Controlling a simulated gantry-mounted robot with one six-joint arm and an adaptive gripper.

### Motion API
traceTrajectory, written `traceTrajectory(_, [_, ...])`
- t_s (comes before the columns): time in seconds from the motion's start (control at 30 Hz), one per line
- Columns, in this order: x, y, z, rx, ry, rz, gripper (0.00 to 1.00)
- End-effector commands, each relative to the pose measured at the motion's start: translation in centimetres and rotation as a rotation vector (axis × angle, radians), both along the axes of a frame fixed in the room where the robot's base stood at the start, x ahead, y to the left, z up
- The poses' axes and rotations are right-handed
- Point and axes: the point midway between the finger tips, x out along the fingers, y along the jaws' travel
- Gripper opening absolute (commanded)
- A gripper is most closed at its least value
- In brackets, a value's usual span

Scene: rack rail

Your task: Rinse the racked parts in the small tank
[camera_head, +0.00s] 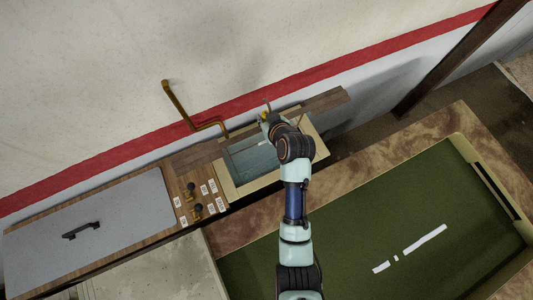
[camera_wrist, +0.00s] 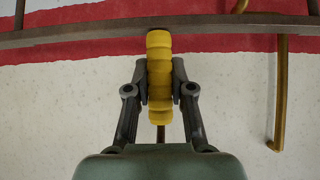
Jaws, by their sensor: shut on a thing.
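My gripper (camera_wrist: 159,82) is shut on a yellow ribbed handle (camera_wrist: 158,42) in the wrist view, one finger on each side. A thin rod shows below the handle. In the head view, my gripper (camera_head: 267,118) is at the back of the small tank, and a bit of yellow shows there. The small tank (camera_head: 320,147) has a pale yellow rim and bluish water (camera_head: 250,162) inside. My arm covers its right part. I cannot make out any racked parts in either view.
A brown bar (camera_wrist: 80,36) crosses the wrist view behind the handle. Brass pipe (camera_head: 176,103) runs down the wall beside the tank. Left are brass valves (camera_head: 190,188) with labels and a grey lid (camera_head: 100,220) with a black handle. A green-floored basin (camera_head: 400,220) lies front right.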

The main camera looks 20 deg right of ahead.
Motion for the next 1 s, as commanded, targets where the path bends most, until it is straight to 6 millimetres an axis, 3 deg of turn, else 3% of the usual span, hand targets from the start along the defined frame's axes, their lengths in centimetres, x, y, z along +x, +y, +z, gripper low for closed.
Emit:
traceTrajectory(0.47, [-0.1,0.0,0.2,-0.001,-0.005,0.000,0.00])
traceTrajectory(1.0, [2.7,0.3,0.1,0.000,-0.005,-0.001,0.00])
